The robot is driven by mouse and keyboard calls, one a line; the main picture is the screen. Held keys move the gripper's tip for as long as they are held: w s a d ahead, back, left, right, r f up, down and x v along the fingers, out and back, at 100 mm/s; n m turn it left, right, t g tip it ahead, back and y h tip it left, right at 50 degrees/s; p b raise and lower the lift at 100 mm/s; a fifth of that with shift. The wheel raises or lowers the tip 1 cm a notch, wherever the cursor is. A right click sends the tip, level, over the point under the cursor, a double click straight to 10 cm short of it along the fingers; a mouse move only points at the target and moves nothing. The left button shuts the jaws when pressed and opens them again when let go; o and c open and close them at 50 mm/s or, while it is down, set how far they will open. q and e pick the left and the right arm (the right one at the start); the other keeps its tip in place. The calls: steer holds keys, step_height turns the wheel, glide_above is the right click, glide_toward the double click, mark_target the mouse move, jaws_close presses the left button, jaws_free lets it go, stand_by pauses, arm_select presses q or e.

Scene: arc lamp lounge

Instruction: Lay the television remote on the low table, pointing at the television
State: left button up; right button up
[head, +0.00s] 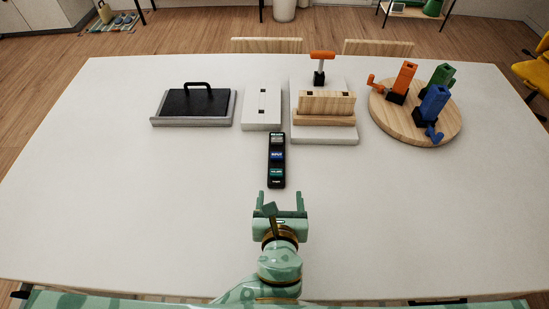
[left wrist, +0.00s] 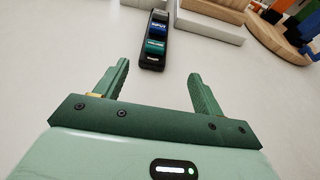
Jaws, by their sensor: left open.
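The television remote (head: 276,160) is a slim black bar with coloured labelled patches, lying on the pale low table (head: 150,215) near its middle, lengthwise towards and away from me. In the left wrist view the remote (left wrist: 155,42) lies beyond the fingertips, between their lines. My left gripper (head: 283,197) is open and empty, just short of the remote's near end and apart from it. Its two green fingers also show in the left wrist view (left wrist: 160,80). My right gripper is in neither view. I see no television.
Behind the remote stand a grey tray with a black handled block (head: 195,103), a white slotted block (head: 262,108) and a wooden block on a white base (head: 326,104). A round wooden board (head: 440,128) holds orange, green and blue pieces. The table's left and right front areas are clear.

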mark_target(276, 176)
arm_select(q)
steer(key=b+x, duration=0.1)
steer(key=x, duration=0.6)
steer(key=shift+s+a+f, duration=0.1)
steer(key=x, duration=0.2)
steer(key=b+x, duration=0.1)
steer(key=x, duration=0.2)
steer(key=shift+w+a+b, duration=0.35)
steer(key=shift+b, duration=0.05)
steer(key=c, duration=1.2)
steer(key=shift+c, duration=0.2)
